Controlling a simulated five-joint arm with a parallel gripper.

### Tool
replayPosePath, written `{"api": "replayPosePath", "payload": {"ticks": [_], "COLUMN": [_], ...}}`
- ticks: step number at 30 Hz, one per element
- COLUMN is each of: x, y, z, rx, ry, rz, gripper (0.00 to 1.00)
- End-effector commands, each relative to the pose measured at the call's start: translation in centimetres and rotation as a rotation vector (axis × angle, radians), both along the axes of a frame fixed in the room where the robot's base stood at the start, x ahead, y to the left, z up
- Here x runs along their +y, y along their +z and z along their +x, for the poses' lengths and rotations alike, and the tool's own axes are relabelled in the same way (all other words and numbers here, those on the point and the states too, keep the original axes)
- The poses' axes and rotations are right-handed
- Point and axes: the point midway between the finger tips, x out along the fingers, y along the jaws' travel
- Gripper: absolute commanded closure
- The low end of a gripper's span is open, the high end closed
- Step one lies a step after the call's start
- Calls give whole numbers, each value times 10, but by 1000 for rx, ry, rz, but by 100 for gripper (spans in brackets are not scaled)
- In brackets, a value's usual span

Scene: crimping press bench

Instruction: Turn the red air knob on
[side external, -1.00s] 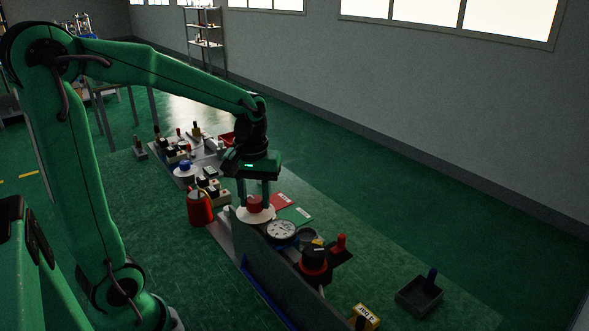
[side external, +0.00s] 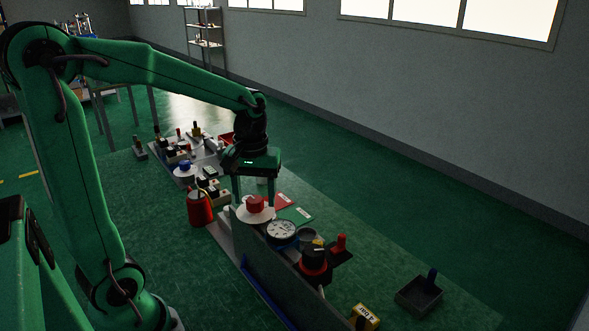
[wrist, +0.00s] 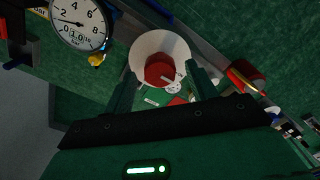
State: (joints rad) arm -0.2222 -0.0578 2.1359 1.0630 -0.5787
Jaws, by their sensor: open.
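The red air knob (side external: 256,203) sits on a round white plate (side external: 243,216) on top of the grey panel. In the wrist view, the red knob (wrist: 160,70) shows a pale mark on its top, with the white plate (wrist: 146,45) around it. My gripper (side external: 254,202) points down over the knob, with its fingers apart on either side of it. In the wrist view my gripper (wrist: 164,76) is open, and gaps show between the knob and the fingers. The fingers do not clamp the knob.
A round pressure gauge (side external: 281,229) is beside the knob, and a black and red knob (side external: 314,257) is farther along the panel. A red can (side external: 199,208) stands at the left. A dark tray (side external: 419,296) and a yellow block (side external: 365,317) lie at the front right.

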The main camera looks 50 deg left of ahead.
Motion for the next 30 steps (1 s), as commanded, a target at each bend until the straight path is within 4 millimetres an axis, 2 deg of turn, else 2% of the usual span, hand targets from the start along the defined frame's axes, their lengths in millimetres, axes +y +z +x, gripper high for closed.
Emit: {"api": "replayPosePath", "payload": {"ticks": [15,21,30], "x": [0,0,0], "y": [61,72,72], "z": [0,0,0], "rx": [-4,-2,-1], "ry": [1,1,1], "rz": [1,1,0], "gripper": [43,43,43]}}
